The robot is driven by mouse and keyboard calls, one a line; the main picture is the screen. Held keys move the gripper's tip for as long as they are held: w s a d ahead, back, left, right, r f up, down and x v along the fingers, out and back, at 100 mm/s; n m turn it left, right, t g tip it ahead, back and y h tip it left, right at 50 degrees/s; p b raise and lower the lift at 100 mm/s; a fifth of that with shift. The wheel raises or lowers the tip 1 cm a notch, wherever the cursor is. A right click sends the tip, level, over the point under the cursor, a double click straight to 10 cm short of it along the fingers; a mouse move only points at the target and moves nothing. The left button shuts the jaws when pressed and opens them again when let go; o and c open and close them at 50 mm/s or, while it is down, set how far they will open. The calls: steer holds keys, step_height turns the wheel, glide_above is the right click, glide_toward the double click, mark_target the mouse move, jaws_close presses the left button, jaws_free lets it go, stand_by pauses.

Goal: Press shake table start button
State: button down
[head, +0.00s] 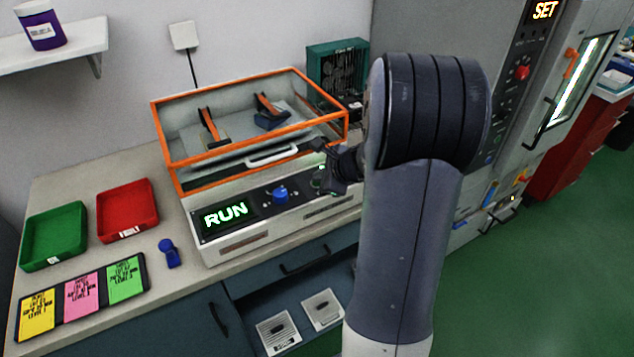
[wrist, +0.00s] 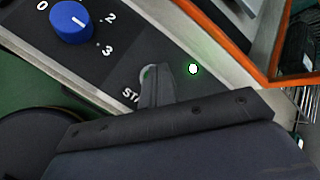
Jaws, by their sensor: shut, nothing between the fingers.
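The shake table (head: 222,244) stands on the bench, with an orange-framed clear cover over it. Its display (head: 226,214) reads RUN in green. A blue knob (head: 281,194) sits on its front panel and shows in the wrist view (wrist: 72,20) beside the numbers 0, 2 and 3. The start button (wrist: 148,72) shows only as a small edge behind my fingertips, beside a partly covered label starting "STA". A green light (wrist: 193,69) glows to its right. My gripper (head: 323,182) is shut and empty, its tips (wrist: 152,78) at the button; contact cannot be told.
Green (head: 54,236) and red (head: 127,210) trays, coloured cards (head: 83,293) and a blue stamp-like object (head: 169,253) lie on the bench to the left. An open drawer (head: 290,311) is below. A tall grey cabinet (head: 505,60) stands right of my arm.

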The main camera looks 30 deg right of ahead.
stand_by(0.4)
steer(key=shift+r+p, duration=0.7)
steer(key=shift+r, duration=0.05)
steer(key=shift+r, duration=0.1)
step_height(320, 180, up, 5)
steer(key=p, duration=0.4)
steer(key=shift+a, duration=0.1)
stand_by(0.6)
